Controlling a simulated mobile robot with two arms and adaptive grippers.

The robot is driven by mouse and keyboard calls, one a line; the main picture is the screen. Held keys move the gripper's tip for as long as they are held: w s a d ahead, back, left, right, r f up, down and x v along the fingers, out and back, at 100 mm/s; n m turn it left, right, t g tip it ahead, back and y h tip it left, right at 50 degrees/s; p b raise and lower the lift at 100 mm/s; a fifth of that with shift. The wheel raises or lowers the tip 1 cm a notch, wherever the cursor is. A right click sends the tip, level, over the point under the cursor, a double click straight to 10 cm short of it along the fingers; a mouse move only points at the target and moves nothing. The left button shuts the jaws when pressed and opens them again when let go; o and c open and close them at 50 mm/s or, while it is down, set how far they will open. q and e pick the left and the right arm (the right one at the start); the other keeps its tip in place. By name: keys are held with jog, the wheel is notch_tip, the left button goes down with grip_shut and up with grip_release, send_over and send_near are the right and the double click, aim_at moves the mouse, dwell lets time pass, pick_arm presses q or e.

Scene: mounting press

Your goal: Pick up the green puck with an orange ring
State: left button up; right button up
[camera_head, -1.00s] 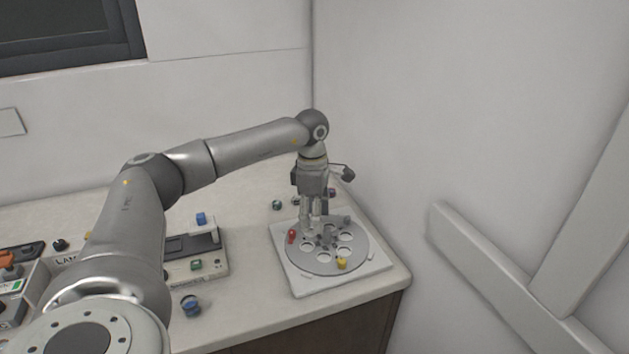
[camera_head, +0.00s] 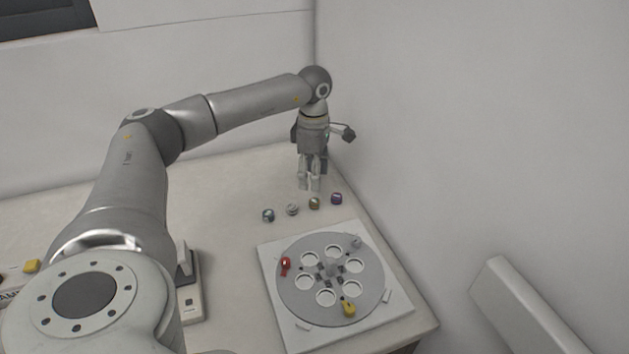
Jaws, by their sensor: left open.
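Several small pucks stand in a slanted row on the counter. The olive-looking puck (camera_head: 314,203) best fits the green puck with an orange ring, though its ring is too small to make out. My left gripper (camera_head: 309,187) is open and empty, pointing down with its fingertips just behind and above this puck in the picture. I cannot tell the height of the gap. My right gripper is not in view.
Beside it are a purple puck (camera_head: 336,198), a whitish puck (camera_head: 292,209) and a blue-grey puck (camera_head: 268,215). In front lies a round grey plate with holes (camera_head: 330,236), with red (camera_head: 285,264) and yellow (camera_head: 348,307) parts. A wall rises at the right.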

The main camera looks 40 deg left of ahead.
aim_at(315, 200)
pick_arm(q)
notch_tip(315, 200, down, 3)
jog(key=shift+w+f+b, duration=0.1)
jog(key=shift+b, duration=0.7)
jog(key=shift+w+a+f, duration=0.1)
jog(key=shift+f, duration=0.15)
jog(key=shift+f+b, duration=0.15)
jog(key=shift+b, duration=0.2)
notch_tip(315, 200, down, 4)
jog(key=b, duration=0.3)
jog(key=shift+b, duration=0.4)
jog(key=shift+f, duration=0.35)
jog(key=shift+r, duration=0.1)
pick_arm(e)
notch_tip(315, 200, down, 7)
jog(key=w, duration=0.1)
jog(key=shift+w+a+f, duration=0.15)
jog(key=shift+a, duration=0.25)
